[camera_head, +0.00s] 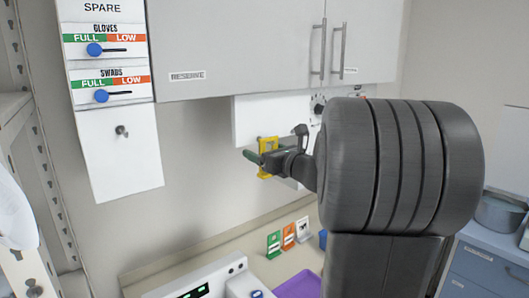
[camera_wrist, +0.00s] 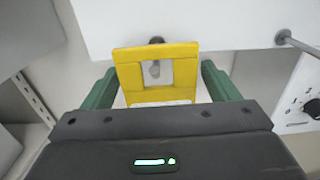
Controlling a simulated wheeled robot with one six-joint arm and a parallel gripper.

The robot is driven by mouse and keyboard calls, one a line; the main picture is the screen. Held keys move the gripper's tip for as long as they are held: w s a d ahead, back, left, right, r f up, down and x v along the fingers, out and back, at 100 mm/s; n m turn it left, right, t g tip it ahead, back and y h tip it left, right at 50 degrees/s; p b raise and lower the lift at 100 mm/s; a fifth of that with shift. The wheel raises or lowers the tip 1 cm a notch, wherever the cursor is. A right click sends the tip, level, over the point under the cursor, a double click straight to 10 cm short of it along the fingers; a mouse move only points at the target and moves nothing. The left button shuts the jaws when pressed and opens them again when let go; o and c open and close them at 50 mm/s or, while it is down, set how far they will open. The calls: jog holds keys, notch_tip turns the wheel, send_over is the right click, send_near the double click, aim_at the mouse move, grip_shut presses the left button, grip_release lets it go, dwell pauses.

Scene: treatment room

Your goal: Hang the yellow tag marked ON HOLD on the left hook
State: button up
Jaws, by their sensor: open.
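The yellow tag (camera_wrist: 187,72), a flat piece with a square window, stands in front of the white panel (camera_wrist: 250,15). It also shows in the head view (camera_head: 272,143). Its lettering cannot be read. The left hook (camera_wrist: 157,40) shows just above the tag's top edge, and a grey knob-like end shows through the window, so the tag appears to be on this hook. My gripper (camera_wrist: 158,72) is open. Its green fingers stand on either side of the tag with visible gaps. The right hook (camera_wrist: 283,38) is bare.
A dial (camera_head: 318,104) is on the wall unit right of the tag. Cabinets (camera_head: 235,50) hang above. A SPARE board (camera_head: 120,150) with one peg is at left. Green, orange and white cards (camera_head: 289,236) stand on the counter below, near a purple tray (camera_head: 298,286).

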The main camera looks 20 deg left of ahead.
jog(key=b+v, duration=0.3)
jog(key=v, duration=1)
jog(key=shift+d, duration=0.25)
jog(key=p+x, duration=0.1)
jog(key=x, duration=0.3)
jog(key=p+x, duration=0.1)
jog(key=x, duration=0.4)
jog(key=p+x, duration=0.1)
jog(key=x, duration=0.3)
jog(key=shift+w+a+r+p, duration=0.1)
jog(key=shift+a+r+p, duration=0.2)
jog(key=shift+p, duration=0.05)
jog(key=shift+s+d+r, duration=0.1)
jog(key=shift+s+d, duration=0.15)
jog(key=shift+d, duration=0.05)
jog(key=shift+a, duration=0.1)
